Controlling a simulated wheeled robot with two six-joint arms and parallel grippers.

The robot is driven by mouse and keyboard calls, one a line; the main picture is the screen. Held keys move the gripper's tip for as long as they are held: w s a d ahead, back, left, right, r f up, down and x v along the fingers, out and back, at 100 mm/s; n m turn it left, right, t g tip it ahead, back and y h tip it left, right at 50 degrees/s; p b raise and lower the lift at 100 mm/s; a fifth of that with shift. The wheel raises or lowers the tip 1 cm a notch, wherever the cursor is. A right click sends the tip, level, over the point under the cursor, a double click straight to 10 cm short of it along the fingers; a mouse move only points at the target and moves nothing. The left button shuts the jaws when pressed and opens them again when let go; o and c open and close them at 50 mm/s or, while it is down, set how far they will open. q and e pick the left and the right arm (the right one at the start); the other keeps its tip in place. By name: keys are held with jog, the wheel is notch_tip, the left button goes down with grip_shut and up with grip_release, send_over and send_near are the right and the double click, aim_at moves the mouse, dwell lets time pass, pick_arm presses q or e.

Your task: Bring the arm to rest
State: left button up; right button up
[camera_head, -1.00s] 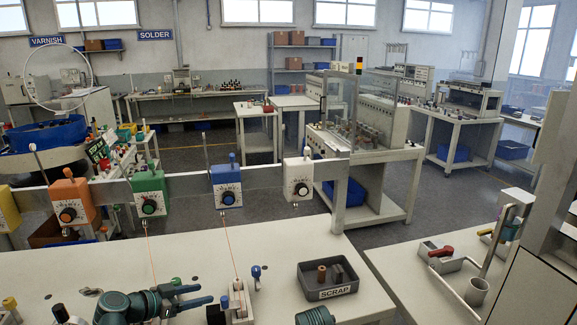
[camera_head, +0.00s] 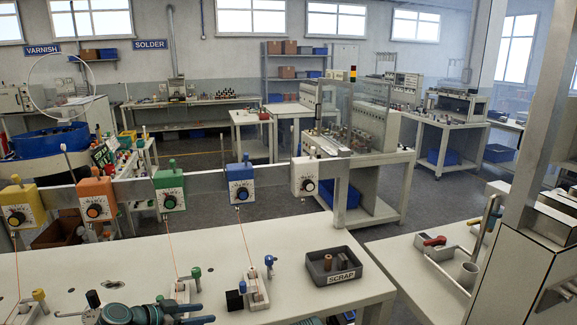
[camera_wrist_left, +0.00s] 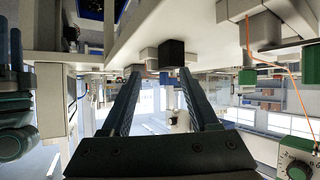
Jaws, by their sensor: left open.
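My left arm and gripper (camera_head: 205,314) show at the bottom edge in the head view, low over the white bench (camera_head: 345,290). The two dark fingers point right and are partly cut off by the frame edge. In the left wrist view the fingers (camera_wrist_left: 160,75) are apart with nothing between them. A dark block shows beyond the fingertips there, apart from them. Only a sliver of a teal part, possibly my right arm, shows at the bottom edge; my right gripper does not show.
A grey SCRAP bin (camera_head: 362,266) holds a small brown spool. A fixture with a blue-topped lever (camera_head: 255,290) and a green-topped one (camera_head: 184,290) stand near my left gripper. A rail carries coloured dial boxes (camera_head: 239,185) with thin wires. The bench between fixtures and bin is clear.

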pick_arm(q)
jog(key=s+d+f+n+g+y, duration=0.2)
jog(key=s+d+f+g+y, duration=0.2)
jog(key=s+d, duration=0.3)
jog(key=s+d+f+n+g+y, duration=0.2)
jog(key=s+d+f+g+y, duration=0.2)
jog(key=s+d, duration=0.4)
notch_tip(320, 180, down, 2)
jog(key=shift+s+d+f+g+y, duration=0.35)
jog(key=shift+d+y, duration=0.45)
jog(key=shift+d, duration=0.3)
jog(key=shift+r, duration=0.1)
